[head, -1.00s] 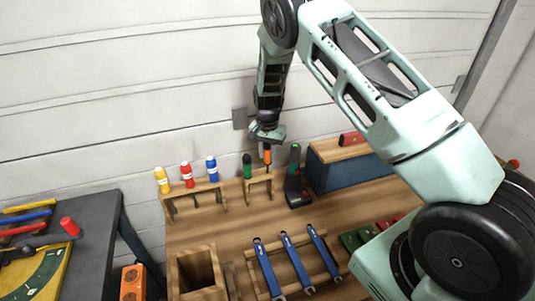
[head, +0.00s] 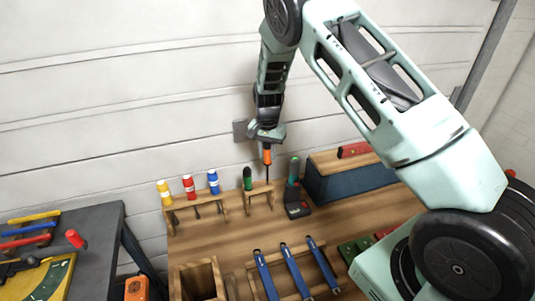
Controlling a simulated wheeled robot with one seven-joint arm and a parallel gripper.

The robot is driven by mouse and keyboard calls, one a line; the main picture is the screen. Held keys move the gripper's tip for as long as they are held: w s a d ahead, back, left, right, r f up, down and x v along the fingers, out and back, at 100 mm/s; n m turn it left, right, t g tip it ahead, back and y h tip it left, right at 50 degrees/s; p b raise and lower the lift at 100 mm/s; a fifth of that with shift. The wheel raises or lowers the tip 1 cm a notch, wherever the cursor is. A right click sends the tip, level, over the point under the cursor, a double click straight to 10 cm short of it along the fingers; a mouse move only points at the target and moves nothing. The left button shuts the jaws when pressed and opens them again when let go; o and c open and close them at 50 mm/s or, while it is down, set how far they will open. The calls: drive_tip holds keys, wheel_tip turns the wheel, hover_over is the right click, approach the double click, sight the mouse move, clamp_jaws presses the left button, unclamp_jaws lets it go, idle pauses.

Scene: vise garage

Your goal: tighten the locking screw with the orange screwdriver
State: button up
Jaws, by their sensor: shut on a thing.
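The orange screwdriver (head: 267,157) hangs upright below my gripper (head: 266,146), which is shut on the top of its orange handle. Its dark shaft points down in front of or over the small wooden rack (head: 259,192); I cannot tell whether the tip is clear of the rack. A green-handled screwdriver (head: 247,178) stands in the same rack, just left of the orange one. I cannot make out the locking screw in this view.
A dark device with a green top (head: 294,188) and a blue box (head: 345,180) stand close on the right. Blue wrenches (head: 294,270) and a wooden holder (head: 198,279) lie nearer.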

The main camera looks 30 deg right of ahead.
drive_tip(key=shift+r+p, duration=0.65)
drive_tip(key=shift+r, duration=0.65)
drive_tip(key=o, duration=0.5)
drive_tip(key=shift+c, duration=0.2)
drive_tip(key=c, duration=0.5)
